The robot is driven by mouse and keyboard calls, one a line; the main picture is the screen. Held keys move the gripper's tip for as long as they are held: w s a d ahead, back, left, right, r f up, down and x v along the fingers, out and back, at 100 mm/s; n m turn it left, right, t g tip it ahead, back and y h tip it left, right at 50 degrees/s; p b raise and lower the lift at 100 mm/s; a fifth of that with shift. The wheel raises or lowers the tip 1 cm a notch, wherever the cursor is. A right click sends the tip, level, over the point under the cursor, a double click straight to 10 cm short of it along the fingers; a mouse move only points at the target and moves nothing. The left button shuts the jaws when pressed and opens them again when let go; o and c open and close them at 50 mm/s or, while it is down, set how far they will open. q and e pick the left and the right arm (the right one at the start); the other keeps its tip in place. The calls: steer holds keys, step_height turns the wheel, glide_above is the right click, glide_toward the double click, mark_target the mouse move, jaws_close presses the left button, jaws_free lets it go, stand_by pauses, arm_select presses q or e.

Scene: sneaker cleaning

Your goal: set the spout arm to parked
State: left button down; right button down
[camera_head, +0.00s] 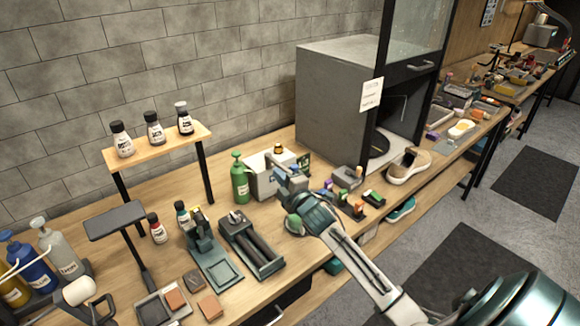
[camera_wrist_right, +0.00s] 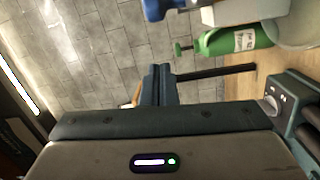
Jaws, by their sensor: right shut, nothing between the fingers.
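My right gripper (camera_head: 284,176) reaches in from the lower right, in front of a pale box-shaped unit (camera_head: 262,184) on the bench. In the right wrist view its two dark fingers (camera_wrist_right: 159,84) are together with nothing between them. The pale unit shows at the top of that view (camera_wrist_right: 245,12), with a blue part (camera_wrist_right: 163,8) beside it that may be the spout arm. The fingers look apart from both. In the head view my gripper covers part of the unit, so the spout arm's position cannot be told. My left gripper is not in view.
A green bottle (camera_head: 239,178) stands just left of the unit. A grey cabinet (camera_head: 335,100) stands behind. A wooden shelf (camera_head: 160,146) carries small bottles. A tray with dark tools (camera_head: 251,243) and small coloured items (camera_head: 357,209) lie nearby. A sneaker (camera_head: 408,166) is at the right.

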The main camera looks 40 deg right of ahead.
mark_target(284, 167)
steer(key=d, duration=0.1)
steer(key=d+p, duration=0.1)
steer(key=d, duration=0.1)
steer(key=shift+w+f, duration=0.15)
steer(key=shift+w, duration=0.2)
steer(key=shift+s+d+f, duration=0.1)
steer(key=shift+s+d, duration=0.05)
steer(key=shift+d, duration=0.25)
